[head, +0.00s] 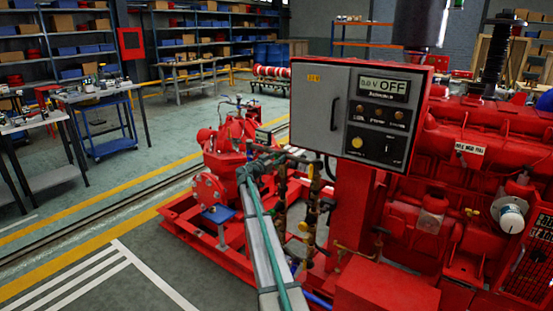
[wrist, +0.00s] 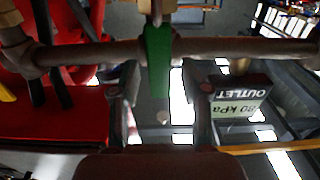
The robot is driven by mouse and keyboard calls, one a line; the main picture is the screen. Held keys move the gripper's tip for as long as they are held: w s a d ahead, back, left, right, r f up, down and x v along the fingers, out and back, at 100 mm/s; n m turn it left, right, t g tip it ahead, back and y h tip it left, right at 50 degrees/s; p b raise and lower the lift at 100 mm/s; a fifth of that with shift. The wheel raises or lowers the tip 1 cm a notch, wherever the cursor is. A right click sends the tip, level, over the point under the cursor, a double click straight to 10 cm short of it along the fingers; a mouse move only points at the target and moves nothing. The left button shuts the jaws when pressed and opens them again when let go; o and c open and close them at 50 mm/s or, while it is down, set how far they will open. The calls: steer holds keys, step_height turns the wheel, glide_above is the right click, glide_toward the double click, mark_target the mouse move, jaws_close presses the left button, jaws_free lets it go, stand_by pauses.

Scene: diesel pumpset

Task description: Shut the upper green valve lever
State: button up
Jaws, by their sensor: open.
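In the wrist view the green valve lever (wrist: 158,62) hangs from a brown horizontal pipe (wrist: 95,52) and points down the picture. My gripper (wrist: 158,108) is open, with one finger on each side of the lever's lower end. There is a gap on both sides, and I see no contact. In the head view my arm reaches to the brass and dark pipework (head: 311,205) beside the red pump. My fingers and the green lever cannot be made out clearly there.
An outlet gauge (wrist: 240,105) reading 80 kPa sits close right of my right finger. A red surface (wrist: 50,125) lies to the left. In the head view the grey control panel (head: 335,90), showing OFF, and the red engine (head: 450,160) stand right of the pipework.

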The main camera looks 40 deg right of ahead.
steer(key=shift+c, duration=0.3)
jaws_close()
